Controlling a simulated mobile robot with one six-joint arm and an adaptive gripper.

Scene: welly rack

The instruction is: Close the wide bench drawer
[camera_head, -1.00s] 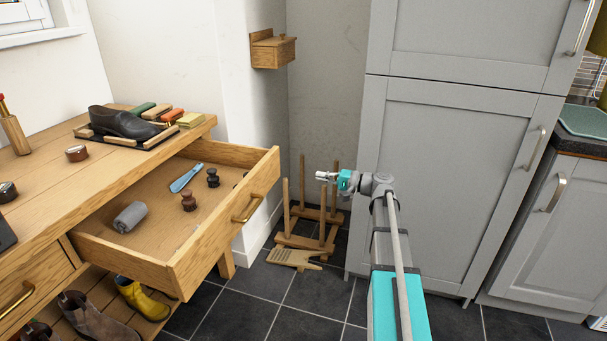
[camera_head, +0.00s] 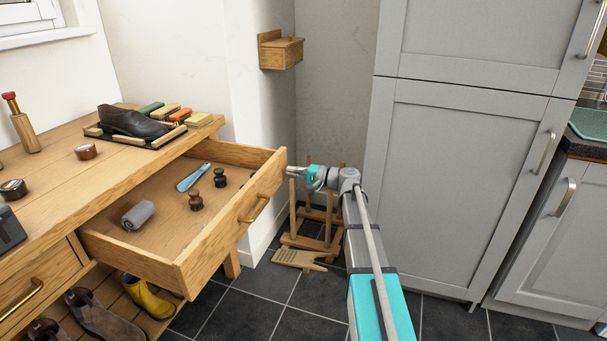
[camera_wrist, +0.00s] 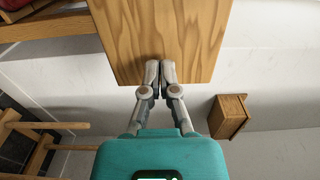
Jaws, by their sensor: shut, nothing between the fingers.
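The wide bench drawer (camera_head: 228,219) stands open, pulled well out from the wooden bench (camera_head: 55,178). Inside lie a grey roll (camera_head: 138,214), a blue shoehorn (camera_head: 193,177) and small dark knobbed items (camera_head: 195,200). My gripper (camera_head: 291,171) is shut and empty, at the far right end of the drawer front in the head view. In the wrist view, the closed fingertips (camera_wrist: 160,66) overlap a wooden panel (camera_wrist: 185,35), which appears to be the drawer front. I cannot tell whether they touch it.
A wooden peg rack (camera_head: 318,222) and boot jack (camera_head: 298,259) stand on the tiled floor beyond the drawer. A small wall box (camera_head: 281,50) hangs above. A tall grey cupboard (camera_head: 465,180) is at right. Boots (camera_head: 145,297) sit under the bench.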

